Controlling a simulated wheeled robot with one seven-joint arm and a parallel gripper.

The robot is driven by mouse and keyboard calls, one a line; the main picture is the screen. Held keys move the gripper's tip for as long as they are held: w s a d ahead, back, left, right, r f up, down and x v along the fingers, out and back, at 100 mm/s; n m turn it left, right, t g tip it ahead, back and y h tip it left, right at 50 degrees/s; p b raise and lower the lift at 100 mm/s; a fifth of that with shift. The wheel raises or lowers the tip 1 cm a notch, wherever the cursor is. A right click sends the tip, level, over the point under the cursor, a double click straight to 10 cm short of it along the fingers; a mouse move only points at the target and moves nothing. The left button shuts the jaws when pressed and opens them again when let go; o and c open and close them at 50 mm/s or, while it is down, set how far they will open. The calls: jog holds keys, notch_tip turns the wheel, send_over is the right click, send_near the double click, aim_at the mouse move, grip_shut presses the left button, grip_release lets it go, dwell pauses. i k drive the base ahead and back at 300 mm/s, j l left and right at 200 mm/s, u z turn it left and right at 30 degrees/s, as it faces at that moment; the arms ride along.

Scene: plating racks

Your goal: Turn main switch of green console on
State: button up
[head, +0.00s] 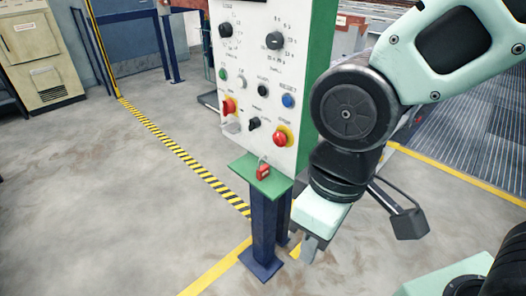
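The green console (313,75) stands at the centre, with a white front panel and green side on a blue post. A red mushroom button on yellow (281,138) is at the lower right. My gripper (308,250) hangs pointing down, right of the post and below the panel, apart from the switch. Its fingers are small and seen at an angle, so its opening is unclear.
Black knobs (274,40) and coloured buttons cover the panel. A red padlock (263,172) sits on the green ledge (252,182) below. A beige cabinet (42,60) stands at the far left. The floor left of the console is clear, crossed by a yellow-black stripe (180,152).

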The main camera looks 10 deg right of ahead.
aim_at(228, 105)
jog(key=i+j+u, duration=0.2)
jog(key=j, duration=0.3)
jog(key=i+j+u, duration=0.15)
jog(key=i+j, duration=0.25)
